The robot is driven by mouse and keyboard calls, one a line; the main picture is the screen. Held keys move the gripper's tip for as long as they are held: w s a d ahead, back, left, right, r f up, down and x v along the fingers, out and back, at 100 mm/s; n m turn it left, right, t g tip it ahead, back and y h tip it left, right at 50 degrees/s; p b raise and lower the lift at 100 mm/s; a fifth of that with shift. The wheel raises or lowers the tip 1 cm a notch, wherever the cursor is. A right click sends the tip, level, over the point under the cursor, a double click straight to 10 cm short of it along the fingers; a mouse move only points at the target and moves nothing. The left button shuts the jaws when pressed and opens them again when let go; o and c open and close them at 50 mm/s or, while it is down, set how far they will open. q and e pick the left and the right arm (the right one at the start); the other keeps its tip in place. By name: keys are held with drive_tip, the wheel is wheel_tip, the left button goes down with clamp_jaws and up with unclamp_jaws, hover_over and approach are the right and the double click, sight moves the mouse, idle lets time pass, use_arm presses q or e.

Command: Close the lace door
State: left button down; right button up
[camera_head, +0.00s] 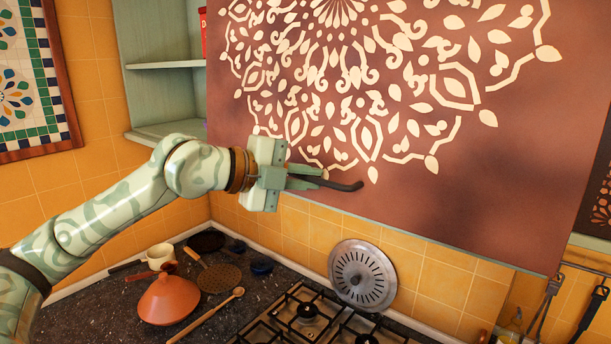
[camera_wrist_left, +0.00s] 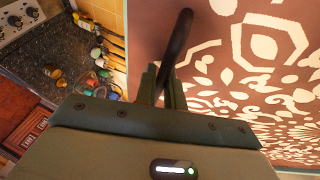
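The lace door (camera_head: 480,170) is a large red-brown panel with a cream lace pattern, filling the upper right of the head view. It stands away from the open shelves on its left, so it is at least partly open. It also shows in the wrist view (camera_wrist_left: 215,55). A dark curved handle (camera_head: 345,186) is at its lower left part; in the wrist view the handle (camera_wrist_left: 180,40) rises from between my fingers. My left gripper (camera_head: 312,178) has its fingers close together around the handle's near end. My right gripper is not in view.
Pale green open shelves (camera_head: 165,65) stand left of the door. Below are a dark counter (camera_head: 110,315) with an orange tagine (camera_head: 168,300), a gas hob (camera_head: 310,315) and a round metal lid (camera_head: 362,275) leaning on the yellow tiles. Utensils (camera_head: 590,310) hang at right.

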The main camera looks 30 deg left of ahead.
sight(326, 171)
use_arm(q)
drive_tip(key=shift+t, duration=0.6)
drive_tip(key=w, duration=0.6)
drive_tip(key=shift+w+d+f, duration=0.1)
drive_tip(key=shift+d+f, duration=0.1)
drive_tip(key=shift+f, duration=0.1)
drive_tip(key=shift+w+a, duration=0.1)
drive_tip(key=c, duration=1.8)
unclamp_jaws()
drive_tip(key=shift+f, duration=0.1)
